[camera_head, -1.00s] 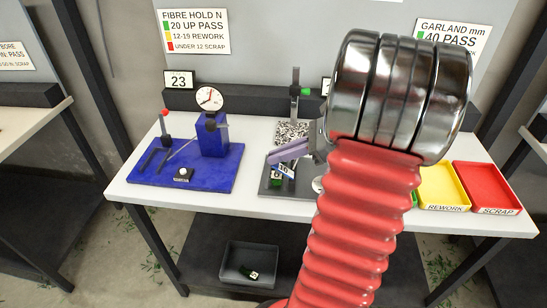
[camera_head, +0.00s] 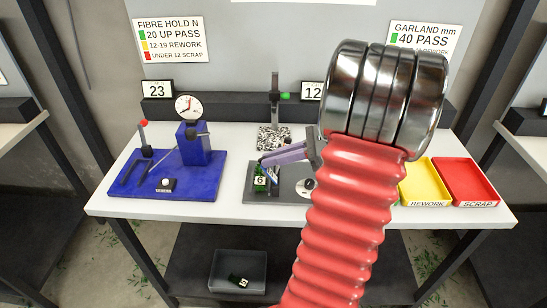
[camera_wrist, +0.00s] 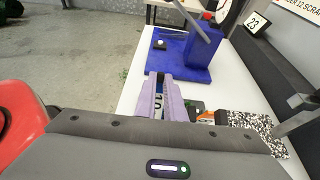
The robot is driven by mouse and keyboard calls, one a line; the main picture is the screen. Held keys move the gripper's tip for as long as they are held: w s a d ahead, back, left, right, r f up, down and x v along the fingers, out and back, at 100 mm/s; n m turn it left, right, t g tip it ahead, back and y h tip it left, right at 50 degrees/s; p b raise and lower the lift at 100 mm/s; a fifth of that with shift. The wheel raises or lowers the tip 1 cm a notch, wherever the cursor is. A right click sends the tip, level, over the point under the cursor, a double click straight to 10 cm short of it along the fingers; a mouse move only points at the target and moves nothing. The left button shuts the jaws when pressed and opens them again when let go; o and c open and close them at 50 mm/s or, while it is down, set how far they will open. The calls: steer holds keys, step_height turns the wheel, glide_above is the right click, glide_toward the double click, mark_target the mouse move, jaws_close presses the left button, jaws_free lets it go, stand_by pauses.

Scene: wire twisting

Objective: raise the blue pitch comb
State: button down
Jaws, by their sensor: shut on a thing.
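My gripper (camera_head: 266,160) has pale purple fingers and reaches from the right over the dark grey plate (camera_head: 292,195) on the bench. It also shows in the wrist view (camera_wrist: 164,98), fingers close together on a small piece with a white label. I take this piece for the blue pitch comb (camera_head: 271,174); in the head view a narrow blue and white part shows just below the fingers. A green piece with a white "6" label (camera_head: 260,181) stands right beside it. Whether the comb is clear of the plate cannot be told. My red arm hides part of the bench.
A blue fixture (camera_head: 205,186) with a dial gauge (camera_head: 188,107) stands at left. A stand with a speckled base (camera_head: 270,140) is behind my gripper. The yellow rework tray (camera_head: 425,183) and red scrap tray (camera_head: 470,182) are at right. A grey bin (camera_head: 238,270) sits below.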

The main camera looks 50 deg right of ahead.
steer(key=shift+s+d+f, duration=0.1)
steer(key=shift+f, duration=0.15)
steer(key=c, duration=1.9)
jaws_free()
steer(key=shift+o, duration=0.3)
steer(key=shift+r, duration=0.15)
steer(key=shift+d, duration=0.1)
steer(key=v, duration=1.3)
steer(key=shift+s, duration=0.3)
steer(key=shift+c, duration=0.3)
